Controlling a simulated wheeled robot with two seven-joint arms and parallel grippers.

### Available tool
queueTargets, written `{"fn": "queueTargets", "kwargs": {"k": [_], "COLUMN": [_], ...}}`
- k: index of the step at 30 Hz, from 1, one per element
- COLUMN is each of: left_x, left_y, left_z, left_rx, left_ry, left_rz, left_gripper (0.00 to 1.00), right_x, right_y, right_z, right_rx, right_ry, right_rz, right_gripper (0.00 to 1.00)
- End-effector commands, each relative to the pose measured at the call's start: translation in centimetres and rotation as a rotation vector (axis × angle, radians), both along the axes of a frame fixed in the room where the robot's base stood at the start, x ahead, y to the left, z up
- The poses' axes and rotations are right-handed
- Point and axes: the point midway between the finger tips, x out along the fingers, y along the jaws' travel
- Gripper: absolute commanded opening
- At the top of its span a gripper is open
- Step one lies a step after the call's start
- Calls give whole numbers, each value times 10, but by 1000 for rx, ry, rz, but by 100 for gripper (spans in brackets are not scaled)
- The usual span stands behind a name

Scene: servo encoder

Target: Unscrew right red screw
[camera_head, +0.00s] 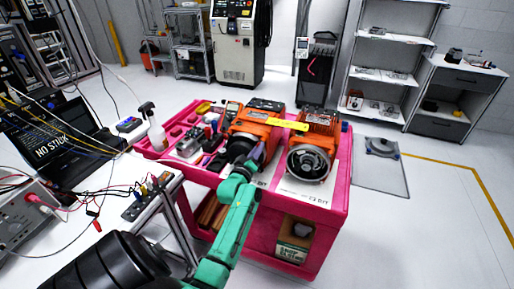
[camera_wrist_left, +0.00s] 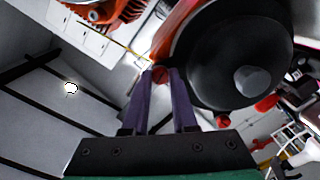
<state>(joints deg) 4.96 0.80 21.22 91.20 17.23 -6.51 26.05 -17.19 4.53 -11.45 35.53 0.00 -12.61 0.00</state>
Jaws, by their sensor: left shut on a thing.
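Two orange servo motors stand side by side on the pink cart. The left motor (camera_head: 256,127) has a dark round end, which shows in the left wrist view as a large black disc (camera_wrist_left: 215,55) with a grey hub. The right motor (camera_head: 315,142) has an open round end with metal parts inside. My left gripper (camera_head: 256,157) is at the front of the left motor, beside the black disc. In the left wrist view its purple fingers (camera_wrist_left: 161,82) are shut on a red screw (camera_wrist_left: 161,73). Another red screw (camera_wrist_left: 222,121) shows at the disc's other side.
The pink cart (camera_head: 335,200) also carries a yellow strip (camera_head: 288,124) across the motors, small parts and a spray bottle (camera_head: 154,128). A bench with wires and a laptop (camera_head: 60,135) is at the left. Shelves (camera_head: 385,75) stand at the back right. The floor at right is mostly clear.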

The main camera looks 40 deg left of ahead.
Motion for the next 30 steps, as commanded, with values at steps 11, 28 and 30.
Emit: {"fn": "queueTargets", "kwargs": {"k": [11, 28, 30], "left_x": [2, 2, 2], "left_y": [1, 1, 1], "left_z": [9, 10, 10], "left_rx": [-328, -715, -736], "left_ry": [-131, -268, -276], "left_rz": [-1, -4, -4], "left_gripper": [0, 0, 0], "right_x": [0, 0, 0], "right_y": [0, 0, 0], "right_z": [13, 21, 21], "right_rx": [0, 0, 0], "right_ry": [0, 0, 0], "right_rz": [0, 1, 1], "right_gripper": [50, 50, 50]}}
